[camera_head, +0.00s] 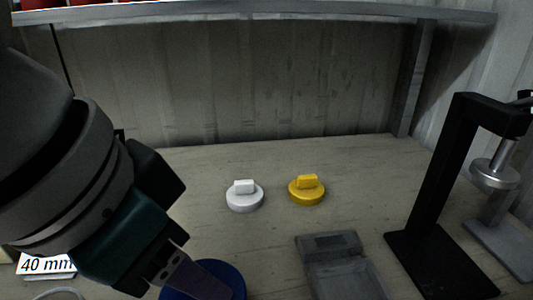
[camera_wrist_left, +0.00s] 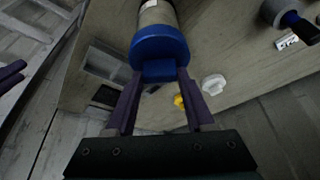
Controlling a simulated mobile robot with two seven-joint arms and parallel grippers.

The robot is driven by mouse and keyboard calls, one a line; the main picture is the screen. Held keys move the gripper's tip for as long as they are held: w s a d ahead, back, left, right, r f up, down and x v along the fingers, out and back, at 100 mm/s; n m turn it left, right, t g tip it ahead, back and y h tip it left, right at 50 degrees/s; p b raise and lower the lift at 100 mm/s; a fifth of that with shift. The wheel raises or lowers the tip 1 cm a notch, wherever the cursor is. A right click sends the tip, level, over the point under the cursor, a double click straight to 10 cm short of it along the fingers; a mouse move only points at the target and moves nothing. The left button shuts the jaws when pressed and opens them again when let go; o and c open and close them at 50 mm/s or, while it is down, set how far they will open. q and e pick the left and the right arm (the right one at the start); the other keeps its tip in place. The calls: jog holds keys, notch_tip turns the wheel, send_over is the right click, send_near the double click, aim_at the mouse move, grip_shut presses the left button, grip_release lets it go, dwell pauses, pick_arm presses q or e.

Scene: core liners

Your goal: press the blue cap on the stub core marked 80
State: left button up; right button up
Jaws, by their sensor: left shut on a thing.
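My left gripper (camera_head: 195,275) is shut on the raised tab of the blue cap (camera_head: 228,272). In the left wrist view the fingers (camera_wrist_left: 163,82) pinch the tab, and the blue cap (camera_wrist_left: 160,44) lies against the end of a pale core (camera_wrist_left: 157,14). I cannot tell how far the cap is seated. A bit of white label shows on the core, but no number is readable. In the head view the core is hidden. Purple fingers at the left edge of the left wrist view look like my right gripper (camera_wrist_left: 12,76); their opening is unclear.
A white cap (camera_head: 245,197) and a yellow cap (camera_head: 307,191) lie on the bench behind. A grey tray-like device (camera_head: 318,242) and a black stand (camera_head: 440,190) with a metal plunger are at right. A "40 mm" label (camera_head: 45,264) is at left. A shelf (camera_head: 270,10) runs above.

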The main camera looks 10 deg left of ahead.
pick_arm(q)
jog(key=shift+b, duration=0.35)
dwell(0.6)
jog(key=shift+b, duration=0.45)
dwell(0.5)
jog(key=shift+f+b, duration=1.2)
jog(key=shift+b, duration=0.25)
dwell(0.5)
jog(key=o, duration=1.5)
jog(key=shift+c, duration=0.2)
jog(key=shift+r, duration=0.15)
jog(key=shift+r+p, duration=1.9)
jog(key=shift+r, duration=1.55)
